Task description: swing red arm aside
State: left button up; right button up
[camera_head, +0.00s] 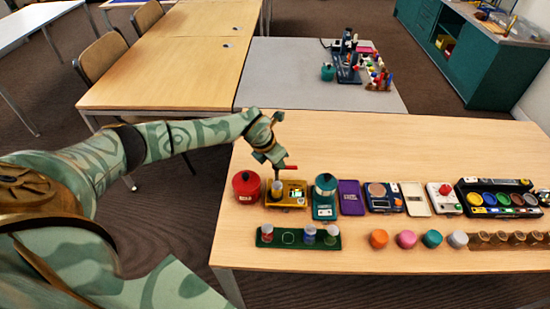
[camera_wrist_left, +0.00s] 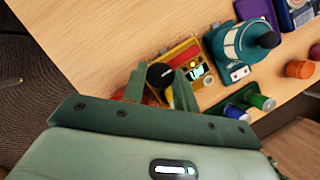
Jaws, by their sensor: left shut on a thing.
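The red arm (camera_head: 287,167) shows in the head view as a short bar standing out to the right of my left gripper (camera_head: 274,160), above the yellow device (camera_head: 299,187). In the left wrist view the yellow device (camera_wrist_left: 207,88) lies just beyond the fingers, and a red strip (camera_wrist_left: 188,55) crosses it. A round black knob (camera_wrist_left: 160,75) sits between the two fingers of my left gripper (camera_wrist_left: 160,82). The gripper is shut on the red arm; the exact contact is partly hidden by the fingers. My right gripper is in neither view.
A red round pot (camera_head: 246,188) stands close left of the yellow device, and a teal-lidded device (camera_head: 325,197) close right. A green rack (camera_head: 275,238) with several vials lies in front. More small devices fill the row to the right. The table behind the row is clear.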

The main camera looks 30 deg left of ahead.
pick_arm(q)
jog(key=o, duration=1)
jog(key=shift+c, duration=0.2)
jog(key=p+v, duration=0.3)
jog(key=v, duration=1.3)
jog(key=shift+p, duration=0.4)
jog(key=shift+s, duration=0.2)
